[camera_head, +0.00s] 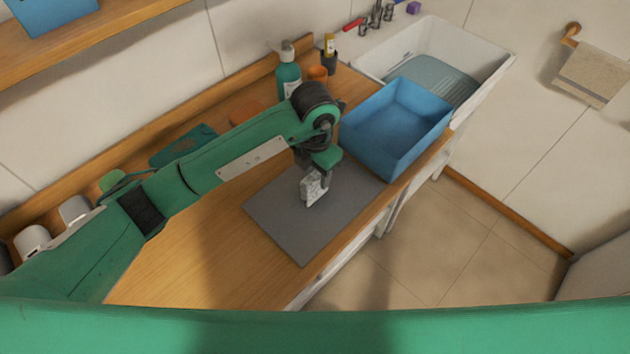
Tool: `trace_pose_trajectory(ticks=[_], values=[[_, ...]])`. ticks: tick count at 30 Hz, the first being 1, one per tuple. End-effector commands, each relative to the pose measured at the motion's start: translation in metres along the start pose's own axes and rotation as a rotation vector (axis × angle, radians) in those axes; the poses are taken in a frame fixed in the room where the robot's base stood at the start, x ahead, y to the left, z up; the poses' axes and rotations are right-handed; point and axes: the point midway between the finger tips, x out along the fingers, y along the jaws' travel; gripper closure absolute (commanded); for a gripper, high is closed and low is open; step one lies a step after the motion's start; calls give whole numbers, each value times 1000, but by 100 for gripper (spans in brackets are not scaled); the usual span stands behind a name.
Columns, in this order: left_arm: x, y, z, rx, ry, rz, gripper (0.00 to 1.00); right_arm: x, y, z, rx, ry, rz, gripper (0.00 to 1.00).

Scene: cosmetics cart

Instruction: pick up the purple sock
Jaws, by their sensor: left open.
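No purple sock shows clearly in the head view. My left gripper (312,190) points down over the grey mat (285,225) on the wooden counter. It is open. A pale, mottled surface shows at its fingers, and I cannot tell whether it is a finger or a thing beside it. The gripper and its wrist hide part of the mat. A small purple block-like thing (413,7) is on the far side of the sink, too small to tell what it is. My right gripper is not in view.
A blue bin (400,120), seemingly empty, stands right of the mat, before the white sink (490,62). A green pump bottle (288,75) and an orange cup (317,74) stand behind my wrist. The counter's front edge drops to open floor. A towel (592,77) hangs right.

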Motion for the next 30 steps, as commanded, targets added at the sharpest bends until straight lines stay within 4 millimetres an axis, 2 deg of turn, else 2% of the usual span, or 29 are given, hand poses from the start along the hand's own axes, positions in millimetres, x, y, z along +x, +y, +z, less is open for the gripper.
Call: trace_pose_trajectory(ticks=[3, 9, 17, 20, 24, 25, 30], values=[[12, -2, -2, -1, 5, -3, 54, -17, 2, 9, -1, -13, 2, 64], [38, -1, -1, -1, 3, -2, 54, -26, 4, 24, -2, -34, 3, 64], [42, -1, -1, 0, 0, 0, 54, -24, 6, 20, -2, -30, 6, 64], [42, -1, -1, 0, 0, 0, 69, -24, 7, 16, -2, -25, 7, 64], [42, -1, -1, 0, 0, 0, 97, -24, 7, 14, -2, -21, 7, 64], [42, -1, -1, 0, 0, 0, 100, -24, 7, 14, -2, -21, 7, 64], [41, -1, -1, 0, 0, 0, 100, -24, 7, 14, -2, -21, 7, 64]])
